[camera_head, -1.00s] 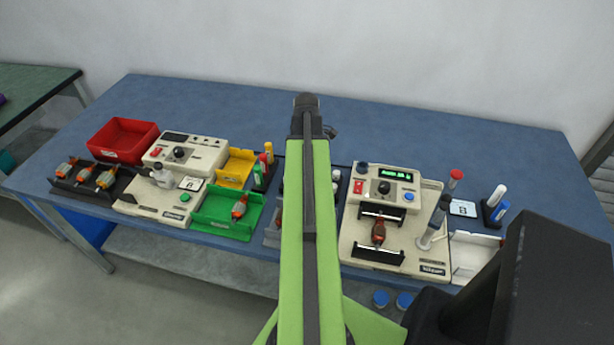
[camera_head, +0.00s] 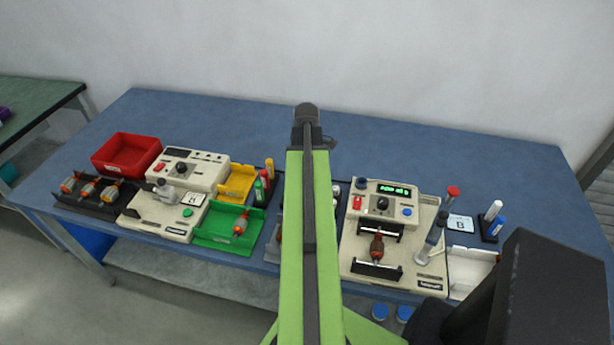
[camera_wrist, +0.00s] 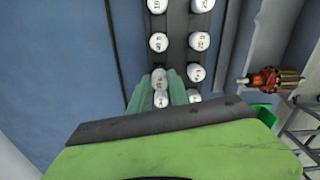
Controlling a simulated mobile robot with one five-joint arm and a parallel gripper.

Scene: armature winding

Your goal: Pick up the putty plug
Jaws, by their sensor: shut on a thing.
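In the wrist view, my gripper (camera_wrist: 160,95) has its two teal fingers closed around a white-capped piece (camera_wrist: 161,99), which I take to be the putty plug. Its marking is too small to read, and its lower part is hidden. Another white cap shows just beyond it, close to the fingertips. More white-capped pieces stand in two columns on a dark grey rack (camera_wrist: 178,55). I cannot tell whether the held piece is clear of the rack. In the head view my arm hides the gripper and most of the rack.
An armature with a copper winding (camera_wrist: 275,80) lies right of the rack. A green tray (camera_head: 215,238), a yellow bin (camera_head: 236,184) and a red bin (camera_head: 127,155) stand left of my arm. A cream winding machine (camera_head: 400,205) stands right. The back of the blue bench (camera_head: 220,120) is clear.

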